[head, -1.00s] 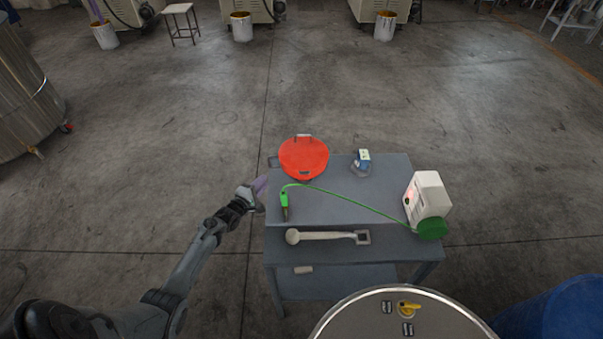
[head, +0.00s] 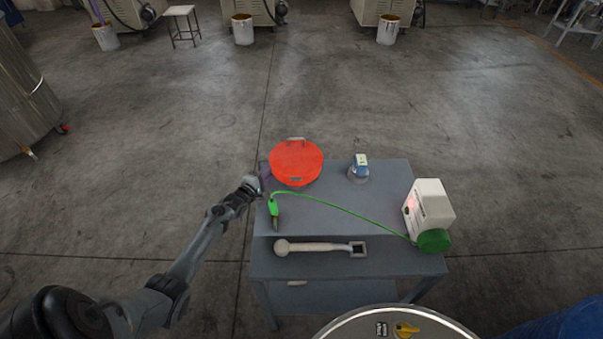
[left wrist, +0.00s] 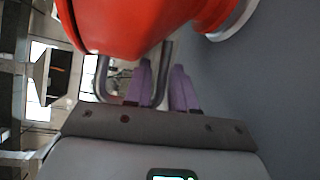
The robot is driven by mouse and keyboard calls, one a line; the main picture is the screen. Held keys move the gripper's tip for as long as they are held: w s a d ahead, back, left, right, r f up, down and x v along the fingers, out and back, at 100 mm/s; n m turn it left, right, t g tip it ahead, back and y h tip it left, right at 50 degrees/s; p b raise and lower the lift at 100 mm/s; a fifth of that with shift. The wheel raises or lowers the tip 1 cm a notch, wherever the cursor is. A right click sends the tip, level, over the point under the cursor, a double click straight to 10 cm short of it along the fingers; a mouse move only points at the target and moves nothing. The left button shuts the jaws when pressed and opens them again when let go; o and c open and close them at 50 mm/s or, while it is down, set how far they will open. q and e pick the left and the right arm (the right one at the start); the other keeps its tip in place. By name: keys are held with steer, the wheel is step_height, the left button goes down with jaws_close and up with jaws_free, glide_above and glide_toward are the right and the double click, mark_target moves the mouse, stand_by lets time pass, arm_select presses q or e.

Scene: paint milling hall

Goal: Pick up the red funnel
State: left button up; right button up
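The red funnel (head: 296,164) stands at the back left corner of the grey cart, wide mouth up, with a grey handle at its far rim. In the left wrist view the funnel (left wrist: 120,25) fills the top, with a grey loop handle below it. My left gripper (head: 262,184) is at the cart's left edge, just left of the funnel. In the left wrist view its two purple fingers (left wrist: 163,66) are a little apart, and one leg of the loop appears between them; contact cannot be told. My right gripper is not in view.
The cart top (head: 335,210) also holds a blue-and-grey item (head: 359,168), a green tool (head: 274,208) on a green cord, and a white box (head: 428,205) with a green cap. A long-handled tool (head: 320,247) lies at the front. The floor left of the cart is clear.

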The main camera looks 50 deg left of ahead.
arm_select(q)
steer(key=shift+s+f, duration=0.15)
steer(key=shift+s, duration=0.1)
steer(key=shift+c, duration=0.8)
jaws_close()
